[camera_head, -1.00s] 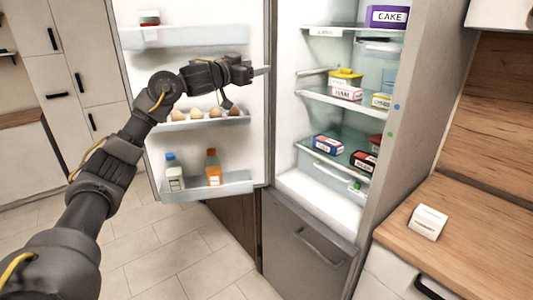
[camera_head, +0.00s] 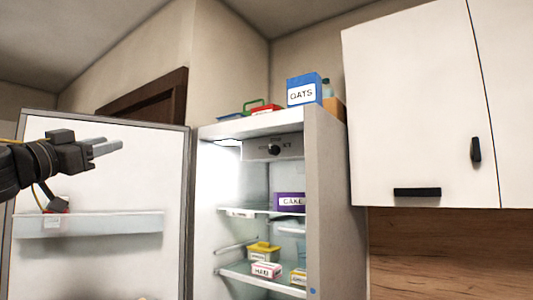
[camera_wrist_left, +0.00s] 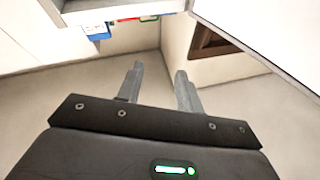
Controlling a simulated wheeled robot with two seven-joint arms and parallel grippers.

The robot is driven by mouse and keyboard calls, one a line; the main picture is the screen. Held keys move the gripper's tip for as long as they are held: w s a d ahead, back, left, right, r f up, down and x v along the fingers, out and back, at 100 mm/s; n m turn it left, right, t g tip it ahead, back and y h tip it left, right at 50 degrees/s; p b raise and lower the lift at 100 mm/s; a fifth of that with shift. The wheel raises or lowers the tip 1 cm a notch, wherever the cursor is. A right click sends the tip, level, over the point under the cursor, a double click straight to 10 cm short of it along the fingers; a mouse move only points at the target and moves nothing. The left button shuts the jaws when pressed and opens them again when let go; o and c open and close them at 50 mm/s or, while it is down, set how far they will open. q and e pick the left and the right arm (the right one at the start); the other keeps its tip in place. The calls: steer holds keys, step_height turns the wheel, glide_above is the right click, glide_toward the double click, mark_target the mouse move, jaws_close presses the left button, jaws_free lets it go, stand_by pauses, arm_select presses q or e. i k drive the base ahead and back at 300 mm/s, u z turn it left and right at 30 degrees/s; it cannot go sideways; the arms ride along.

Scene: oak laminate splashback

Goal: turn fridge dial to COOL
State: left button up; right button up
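The fridge dial (camera_head: 274,149) is a dark knob on a grey panel (camera_head: 250,149) at the top of the open fridge compartment, in the head view. The panel's lettering is too small to read surely, so I cannot tell the dial's setting. My left gripper (camera_head: 121,145) is in front of the upper part of the open fridge door (camera_head: 150,185), left of the dial and apart from it. In the left wrist view the two fingers of this gripper (camera_wrist_left: 159,70) are spread with nothing between them. My right gripper is not in view.
The door stands open on the left with a shelf (camera_head: 90,224). Inside the fridge are a purple CAKE box (camera_head: 290,201), a yellow-lidded tub (camera_head: 262,251) and a HAM box (camera_head: 267,271). A blue OATS box (camera_head: 304,90) stands on top. A white cabinet (camera_head: 420,110) hangs right.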

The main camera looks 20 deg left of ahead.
mark_target(274, 150)
steer(key=i, duration=0.6)
steer(key=z, duration=0.7)
